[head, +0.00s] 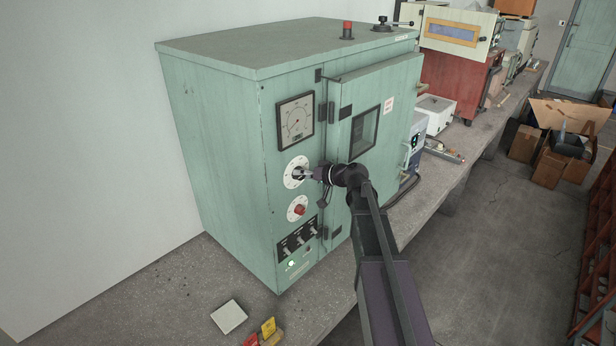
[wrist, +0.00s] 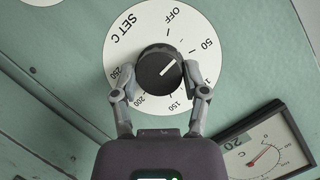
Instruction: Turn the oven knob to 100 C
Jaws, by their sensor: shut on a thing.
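The oven (head: 215,150) is a pale green cabinet on the bench. Its black knob (wrist: 158,70) sits on a white dial marked SET C (wrist: 128,30); in the head view the dial (head: 289,182) is on the front, below a gauge. The knob's white line points to the upper right, between OFF and 50. The 150, 200 and 250 marks show; the 100 mark is hidden behind the right finger. My gripper (wrist: 160,88) is shut on the knob, one finger on each side. In the head view my gripper (head: 305,174) reaches the dial from the right.
A square gauge (head: 295,121) is above the dial; a red knob (head: 299,210) on a second white dial and a row of switches (head: 298,240) are below. The oven door (head: 375,100) is closed beside my arm. A white tile (head: 229,317) lies on the bench.

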